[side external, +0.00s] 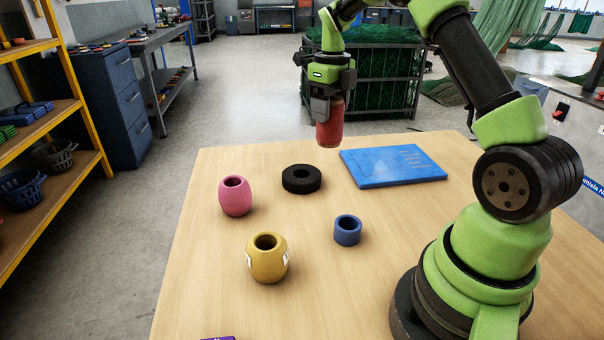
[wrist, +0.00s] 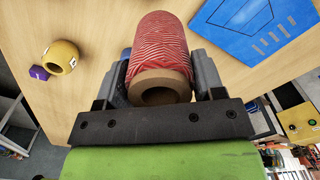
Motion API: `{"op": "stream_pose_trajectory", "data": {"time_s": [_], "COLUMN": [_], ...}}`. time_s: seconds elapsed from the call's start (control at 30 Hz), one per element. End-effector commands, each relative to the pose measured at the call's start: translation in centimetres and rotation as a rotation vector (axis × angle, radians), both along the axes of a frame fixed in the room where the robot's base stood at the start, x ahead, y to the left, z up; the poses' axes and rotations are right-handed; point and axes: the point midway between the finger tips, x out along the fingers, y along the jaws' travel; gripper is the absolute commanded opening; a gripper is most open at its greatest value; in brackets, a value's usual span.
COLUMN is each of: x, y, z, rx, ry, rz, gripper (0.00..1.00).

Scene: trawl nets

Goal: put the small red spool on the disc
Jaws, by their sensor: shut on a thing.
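The red spool (side external: 329,132) hangs upright in my gripper (side external: 331,108), above the far part of the table. In the wrist view the spool (wrist: 158,42) has red and white thread and a brown hollow core, and sits between both fingers of my gripper (wrist: 160,78). The black disc (side external: 301,185), with a hole in its middle, lies flat on the table. In the side view the spool appears above and to the right of it, clear of it. I cannot make out the disc in the wrist view.
A blue board (side external: 392,168) lies right of the disc. A pink barrel (side external: 235,200), a yellow barrel (side external: 266,264) and a small blue cylinder (side external: 347,232) stand on the table (side external: 205,290). A purple block (wrist: 39,73) is near the yellow barrel. Bare tabletop separates them.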

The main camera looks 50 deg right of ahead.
Motion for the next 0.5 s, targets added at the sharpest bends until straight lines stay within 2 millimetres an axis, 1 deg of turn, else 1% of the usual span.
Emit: {"op": "stream_pose_trajectory", "data": {"time_s": [0.03, 0.07, 0.13, 0.2, 0.27, 0.4, 0.5], "x": [0.9, 1.2, 1.8, 2.1, 2.2, 2.2, 2.2], "y": [0.5, 0.7, 1.1, 1.4, 1.5, 1.5, 1.4], "z": [0.1, 0.2, 0.3, -0.2, -1.1, -3.9, -5.3], "rx": [0.000, 0.000, 0.001, 0.003, 0.004, 0.004, 0.004], "ry": [-0.003, -0.004, -0.005, -0.002, 0.000, 0.000, -0.003], "rz": [-0.004, -0.006, -0.014, -0.018, -0.019, -0.020, -0.020], "gripper": [0.36, 0.36, 0.36, 0.36, 0.36, 0.36, 0.36]}}
